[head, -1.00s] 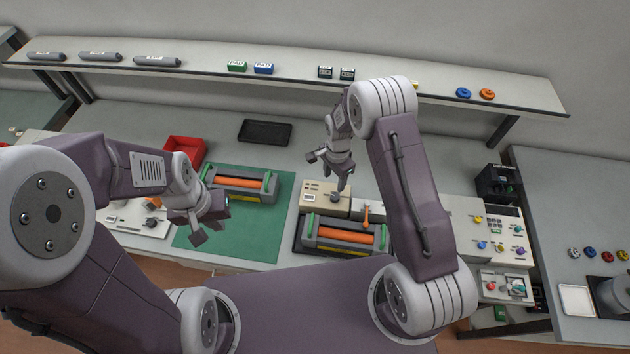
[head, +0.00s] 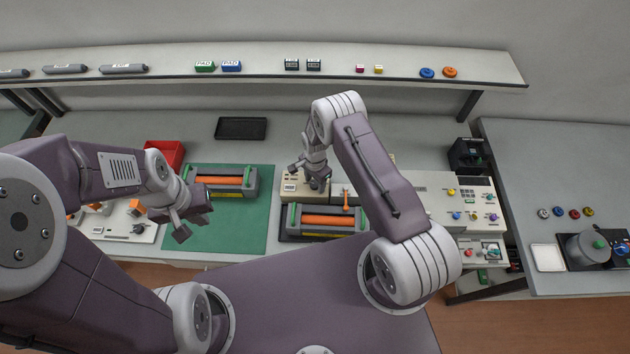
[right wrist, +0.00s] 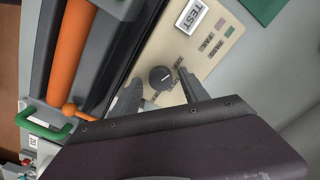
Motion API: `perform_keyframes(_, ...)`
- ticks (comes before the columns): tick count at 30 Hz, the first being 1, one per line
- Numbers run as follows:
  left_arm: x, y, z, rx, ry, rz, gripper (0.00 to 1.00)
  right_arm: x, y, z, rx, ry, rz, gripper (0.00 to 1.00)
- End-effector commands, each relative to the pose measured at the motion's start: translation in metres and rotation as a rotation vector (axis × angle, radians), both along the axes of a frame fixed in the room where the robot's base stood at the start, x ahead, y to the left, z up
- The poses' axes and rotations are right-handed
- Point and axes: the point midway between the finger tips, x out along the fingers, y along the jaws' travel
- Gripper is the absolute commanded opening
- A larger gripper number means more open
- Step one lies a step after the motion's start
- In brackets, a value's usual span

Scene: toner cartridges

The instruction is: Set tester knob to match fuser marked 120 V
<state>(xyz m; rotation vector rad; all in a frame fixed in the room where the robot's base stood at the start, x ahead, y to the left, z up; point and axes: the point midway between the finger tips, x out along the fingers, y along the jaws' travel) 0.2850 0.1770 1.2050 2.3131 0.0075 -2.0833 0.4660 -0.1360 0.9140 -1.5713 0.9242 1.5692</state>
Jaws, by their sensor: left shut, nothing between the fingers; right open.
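The beige tester (head: 293,187) sits mid-table. In the right wrist view its panel (right wrist: 225,42) shows a white TEST label and a dark round knob (right wrist: 161,78) with a pale pointer line; the lettering by the knob is partly covered. My right gripper (head: 310,175) is open above the tester; in its wrist view its two fingers (right wrist: 160,95) stand either side of the knob. I cannot tell if they touch it. One fuser (head: 325,221) with an orange roller lies in front of the tester. Another fuser (head: 228,181) lies on the green mat (head: 240,230). My left gripper (head: 187,225) is shut and empty over the mat's left side.
A red bin (head: 165,152) and a black tray (head: 241,128) stand behind. A control panel (head: 462,205) is at right. An orange lever (head: 346,197) stands beside the tester. The shelf (head: 400,80) runs along the back. The green mat's front is clear.

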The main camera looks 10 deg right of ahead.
Motion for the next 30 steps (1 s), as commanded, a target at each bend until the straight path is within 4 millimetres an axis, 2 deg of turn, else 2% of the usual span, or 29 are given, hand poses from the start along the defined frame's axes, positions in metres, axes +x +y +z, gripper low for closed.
perform_keyframes(1, 0.0, 0.0, 0.0, 0.0, 0.0, 0.0, 0.0, 0.0, 0.0, 0.0, 0.0, 0.0, 0.0, 0.52)
perform_keyframes(2, 0.0, 0.0, 0.0, 0.0, 0.0, 0.0, 0.0, 0.0, 0.0, 0.0, 0.0, 0.0, 0.0, 0.47)
perform_keyframes(7, 0.0, 0.0, 0.0, 0.0, 0.0, 0.0, 0.0, 0.0, 0.0, 0.0, 0.0, 0.0, 0.0, 0.0)
perform_keyframes(19, 0.0, 0.0, -0.009, 0.0, 0.0, 0.0, 0.0, 0.0, 0.0, -0.001, 0.001, -0.001, -0.068, 0.0)
perform_keyframes(30, 0.0, 0.0, -0.039, 0.0, 0.0, 0.0, 0.0, 0.001, 0.0, -0.003, 0.002, -0.002, -0.37, 0.0)
